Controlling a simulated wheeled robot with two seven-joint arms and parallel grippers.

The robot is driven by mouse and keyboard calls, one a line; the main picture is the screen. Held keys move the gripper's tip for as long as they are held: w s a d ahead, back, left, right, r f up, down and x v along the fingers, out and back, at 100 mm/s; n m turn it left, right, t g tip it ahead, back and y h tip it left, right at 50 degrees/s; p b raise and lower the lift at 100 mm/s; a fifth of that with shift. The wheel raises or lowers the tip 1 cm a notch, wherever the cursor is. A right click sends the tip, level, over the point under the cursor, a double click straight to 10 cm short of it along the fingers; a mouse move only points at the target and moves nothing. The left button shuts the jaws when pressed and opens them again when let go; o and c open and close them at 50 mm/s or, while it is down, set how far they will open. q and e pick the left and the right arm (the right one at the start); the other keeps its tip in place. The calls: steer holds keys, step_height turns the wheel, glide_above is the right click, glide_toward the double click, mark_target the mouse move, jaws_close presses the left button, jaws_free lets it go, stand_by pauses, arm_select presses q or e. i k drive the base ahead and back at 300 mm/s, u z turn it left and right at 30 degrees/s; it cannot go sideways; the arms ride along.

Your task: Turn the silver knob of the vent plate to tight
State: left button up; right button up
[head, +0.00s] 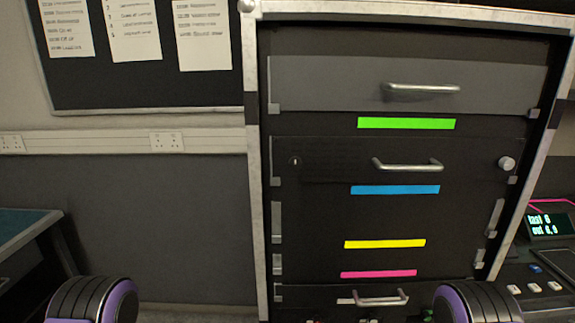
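The silver knob (507,163) is a small round knob at the right end of a black plate (460,163) in the rack. This plate seems to be the vent plate; faint slots show left of its silver handle (408,167). A small light mark or slot (295,161) sits at the plate's left end. The knob's turn position is too small to tell. Neither gripper shows in the head view. Only rounded black and purple parts of my arms show at the bottom left and bottom right, well below the knob and apart from it.
A metal-edged rack (254,200) holds a grey drawer (320,85) above and a lower drawer with a handle (375,300). Green, blue, yellow and pink strips mark its front. A control desk (545,275) with a small display stands right. A table (22,228) stands left.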

mark_target(506, 164)
steer(key=z, duration=1.25)
